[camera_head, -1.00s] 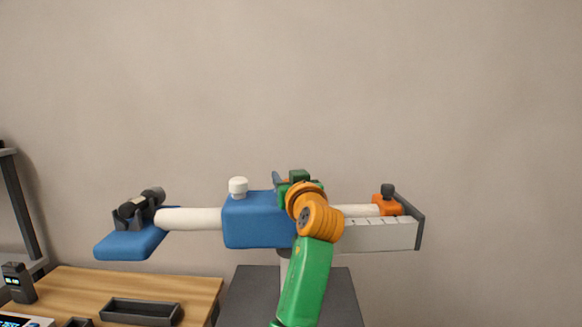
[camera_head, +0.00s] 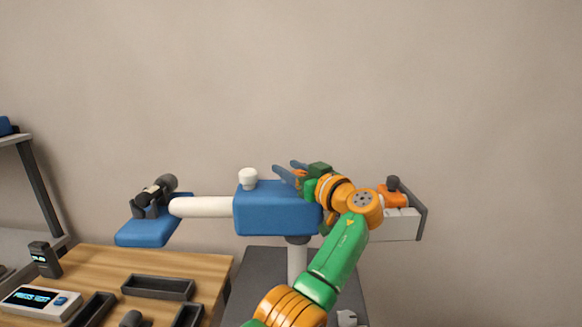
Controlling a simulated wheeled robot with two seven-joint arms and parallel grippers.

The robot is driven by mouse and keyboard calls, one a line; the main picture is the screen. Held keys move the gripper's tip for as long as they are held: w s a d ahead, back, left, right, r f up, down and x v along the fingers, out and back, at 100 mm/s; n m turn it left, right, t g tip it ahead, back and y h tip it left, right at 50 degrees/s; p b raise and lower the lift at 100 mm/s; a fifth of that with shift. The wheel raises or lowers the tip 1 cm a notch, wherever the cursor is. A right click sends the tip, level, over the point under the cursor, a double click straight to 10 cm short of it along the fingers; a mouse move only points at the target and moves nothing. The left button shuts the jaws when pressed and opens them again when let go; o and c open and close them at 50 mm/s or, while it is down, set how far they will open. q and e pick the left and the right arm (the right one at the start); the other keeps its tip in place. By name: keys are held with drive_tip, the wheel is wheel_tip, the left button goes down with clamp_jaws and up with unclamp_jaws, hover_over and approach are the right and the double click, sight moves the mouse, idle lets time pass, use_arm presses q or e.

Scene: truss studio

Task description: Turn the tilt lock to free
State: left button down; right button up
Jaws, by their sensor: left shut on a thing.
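A blue block (camera_head: 262,212) sits on a white post (camera_head: 297,265) and carries a long white tube (camera_head: 203,207). A white knob (camera_head: 248,178) stands on top of the block. My left gripper (camera_head: 287,172) is at the block's top right edge, its blue-grey fingers pointing left. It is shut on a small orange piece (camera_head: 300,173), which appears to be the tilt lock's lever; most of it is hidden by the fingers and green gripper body. The lock's marking cannot be read. My right gripper is not in view.
A black device (camera_head: 155,195) rests over a blue plate (camera_head: 142,233) at the tube's left end. An orange clamp (camera_head: 391,195) is at the right end. A wooden table (camera_head: 200,265) with dark trays (camera_head: 158,287) and a display box (camera_head: 40,302) stands lower left.

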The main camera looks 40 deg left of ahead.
use_arm(q)
drive_tip(key=shift+c, duration=1.7)
unclamp_jaws()
drive_tip(key=shift+a+f, duration=0.1)
drive_tip(key=b+v, duration=0.3)
drive_tip(key=v, duration=0.3)
drive_tip(key=shift+d+f+b, duration=0.15)
drive_tip(key=shift+d+b, duration=0.1)
drive_tip(key=shift+b, duration=0.15)
drive_tip(key=shift+s+d, duration=0.15)
drive_tip(key=shift+d, duration=0.25)
drive_tip(key=shift+a, duration=0.15)
